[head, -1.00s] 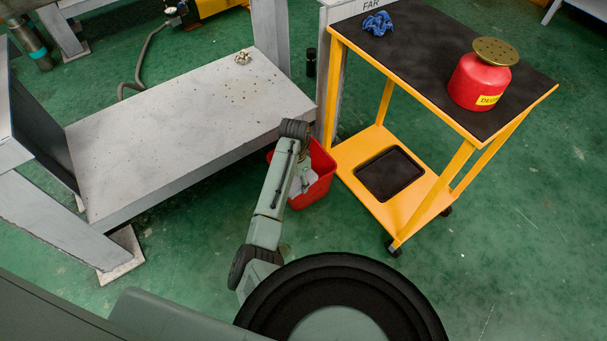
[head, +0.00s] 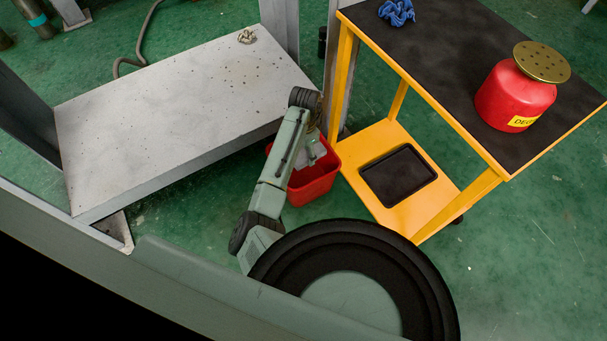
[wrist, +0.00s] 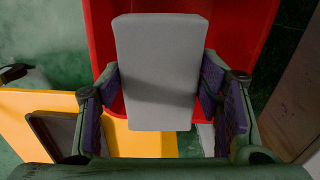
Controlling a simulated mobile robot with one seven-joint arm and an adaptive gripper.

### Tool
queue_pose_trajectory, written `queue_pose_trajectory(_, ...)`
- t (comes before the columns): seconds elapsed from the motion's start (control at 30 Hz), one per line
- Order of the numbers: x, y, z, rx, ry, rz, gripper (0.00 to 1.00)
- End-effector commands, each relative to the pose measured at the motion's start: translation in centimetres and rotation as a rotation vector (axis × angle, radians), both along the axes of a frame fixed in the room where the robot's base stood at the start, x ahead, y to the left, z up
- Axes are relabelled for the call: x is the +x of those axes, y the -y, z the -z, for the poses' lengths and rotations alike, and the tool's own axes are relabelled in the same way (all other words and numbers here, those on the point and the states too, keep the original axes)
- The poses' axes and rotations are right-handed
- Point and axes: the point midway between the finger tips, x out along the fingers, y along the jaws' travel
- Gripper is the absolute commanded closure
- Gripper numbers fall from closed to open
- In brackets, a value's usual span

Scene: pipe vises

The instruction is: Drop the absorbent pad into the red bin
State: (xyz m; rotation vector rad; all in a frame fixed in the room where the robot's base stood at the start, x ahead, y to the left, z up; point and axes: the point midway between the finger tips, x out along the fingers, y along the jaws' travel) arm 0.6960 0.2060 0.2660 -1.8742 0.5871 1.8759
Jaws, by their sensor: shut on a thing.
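A grey, flat, block-like absorbent pad (wrist: 158,75) is held between the two fingers of my gripper (wrist: 160,95) in the wrist view. The fingers press on its left and right sides. The red bin (wrist: 240,25) lies behind the pad in that view, and the pad covers much of its opening. In the head view the red bin (head: 318,182) stands on the green floor between the grey bench and the yellow cart. My arm covers the bin's left part, and the gripper is mostly hidden behind the arm there.
The yellow cart (head: 400,205) stands right of the bin, with a black tray (head: 398,176) on its lower shelf. A red can (head: 514,95) and a blue rag (head: 397,12) are on its top. The grey bench (head: 180,120) is at left, with a crumpled rag (head: 247,36) on it.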

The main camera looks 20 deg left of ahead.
Motion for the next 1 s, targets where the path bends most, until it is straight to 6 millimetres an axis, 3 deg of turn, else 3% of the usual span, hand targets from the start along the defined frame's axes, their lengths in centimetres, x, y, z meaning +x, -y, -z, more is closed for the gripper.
queue_pose_trajectory(0.03, 0.0, -0.1, 1.3, 0.001, 0.001, -0.001, 0.67)
queue_pose_trajectory(0.23, 0.0, -0.1, 3.3, 0.002, 0.001, -0.001, 0.67)
queue_pose_trajectory(0.63, 0.0, 0.0, 3.7, 0.0, 0.0, 0.0, 0.67)
queue_pose_trajectory(0.67, 0.0, 0.0, 3.7, 0.0, 0.0, 0.0, 0.39)
queue_pose_trajectory(1.0, 0.0, 0.0, 3.7, 0.0, 0.0, 0.0, 0.17)
